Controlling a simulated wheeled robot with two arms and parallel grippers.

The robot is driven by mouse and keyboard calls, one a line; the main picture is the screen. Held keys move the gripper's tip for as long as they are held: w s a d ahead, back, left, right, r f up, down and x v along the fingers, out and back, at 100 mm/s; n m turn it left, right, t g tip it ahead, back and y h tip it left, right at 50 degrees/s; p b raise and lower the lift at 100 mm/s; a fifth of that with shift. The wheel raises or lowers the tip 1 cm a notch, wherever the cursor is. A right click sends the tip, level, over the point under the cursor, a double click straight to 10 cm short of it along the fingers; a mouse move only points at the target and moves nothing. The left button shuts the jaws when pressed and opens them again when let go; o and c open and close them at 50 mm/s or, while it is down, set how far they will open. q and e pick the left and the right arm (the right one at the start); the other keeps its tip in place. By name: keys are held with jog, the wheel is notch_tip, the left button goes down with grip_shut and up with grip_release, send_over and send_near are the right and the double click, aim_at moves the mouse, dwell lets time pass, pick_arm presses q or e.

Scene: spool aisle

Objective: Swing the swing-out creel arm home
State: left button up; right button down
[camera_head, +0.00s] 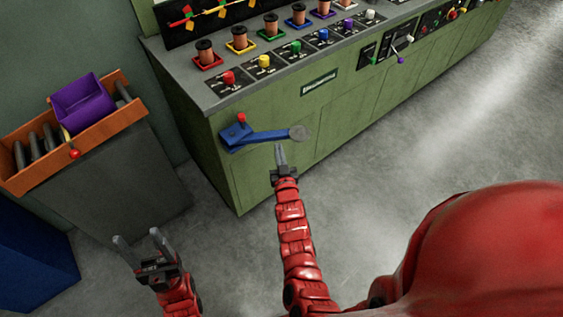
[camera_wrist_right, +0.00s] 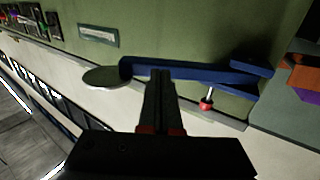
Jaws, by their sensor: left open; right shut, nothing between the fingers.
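The blue swing-out creel arm (camera_head: 267,135) is hinged on the green cabinet's front at its left end. It ends on the right in a grey disc (camera_head: 299,133). A red knob (camera_head: 241,119) stands at the hinge end. My right gripper (camera_head: 280,147) is shut and empty, just below the arm near the disc. In the right wrist view the shut fingers (camera_wrist_right: 160,77) overlap the blue arm (camera_wrist_right: 190,70); I cannot tell whether they touch it. My left gripper (camera_head: 143,240) is open and empty, low on the left above the floor.
The green cabinet (camera_head: 300,115) carries several spools and coloured knobs on its top. An orange tray (camera_head: 110,120) with a purple bin (camera_head: 84,104) stands on a grey cabinet at left. A blue box (camera_head: 35,260) is at lower left. The floor right of the cabinet is clear.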

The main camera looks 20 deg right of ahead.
jog(key=shift+w, duration=0.75)
jog(key=shift+d, duration=0.1)
